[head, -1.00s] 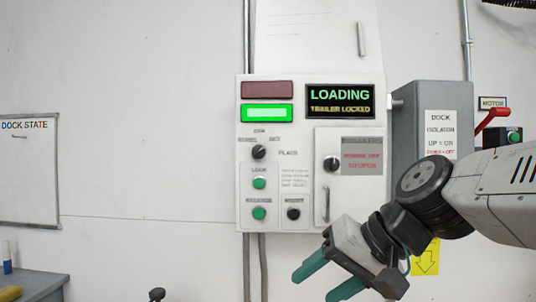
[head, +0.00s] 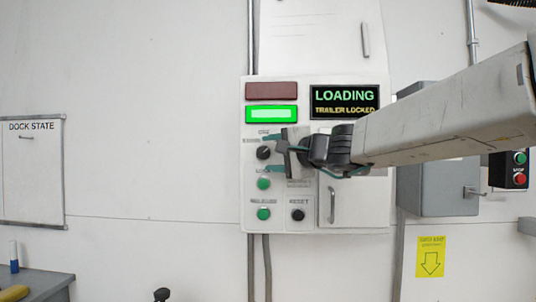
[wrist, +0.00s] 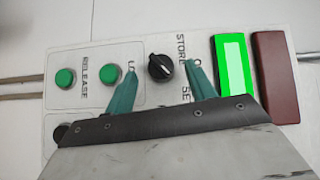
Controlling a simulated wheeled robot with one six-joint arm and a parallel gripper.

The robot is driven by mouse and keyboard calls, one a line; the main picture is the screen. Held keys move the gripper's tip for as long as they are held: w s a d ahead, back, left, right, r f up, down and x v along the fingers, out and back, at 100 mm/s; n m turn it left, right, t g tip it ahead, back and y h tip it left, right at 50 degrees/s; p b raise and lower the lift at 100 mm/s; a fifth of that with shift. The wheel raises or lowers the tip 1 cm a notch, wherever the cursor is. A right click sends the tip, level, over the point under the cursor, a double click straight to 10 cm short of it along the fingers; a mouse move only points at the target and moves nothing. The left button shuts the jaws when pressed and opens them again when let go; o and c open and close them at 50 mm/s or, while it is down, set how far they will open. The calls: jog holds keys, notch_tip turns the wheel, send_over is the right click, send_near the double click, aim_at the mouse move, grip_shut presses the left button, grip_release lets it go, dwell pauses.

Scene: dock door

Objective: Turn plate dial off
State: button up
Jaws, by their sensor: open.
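The plate dial is a round black knob (head: 263,152) at the upper left of the control panel. Part of the dial's lettering is hidden by my gripper.
The display (head: 344,101) reads LOADING, TRAILER LOCKED. A green lamp (head: 271,114) is lit below a dark red one (head: 271,91). Green buttons (head: 264,184) and a black reset knob (head: 298,215) sit below the dial. A grey isolation box (head: 438,205) stands right, partly behind my arm.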

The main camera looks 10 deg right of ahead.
jog(key=shift+x, duration=0.85)
jog(key=c, duration=1)
jog(key=shift+r+n+g, duration=0.1)
jog(key=shift+n+g, duration=0.2)
jog(key=shift+a+r+n+g+h, duration=0.15)
jog(key=shift+n+g+h, duration=0.25)
jog(key=shift+n+h, duration=0.2)
jog(key=shift+r+n+g+h, duration=0.15)
jog(key=shift+n+g+h, duration=0.25)
jog(key=shift+n+h, duration=0.15)
jog(key=shift+o, duration=0.2)
jog(key=shift+a+r+n+g+h, duration=0.1)
jog(key=shift+n+g+h, duration=0.45)
jog(key=shift+h, duration=0.35)
jog(key=shift+a+r+n+g+h, duration=0.1)
jog(key=shift+n+g+h, duration=0.25)
jog(key=shift+n+h, duration=0.4)
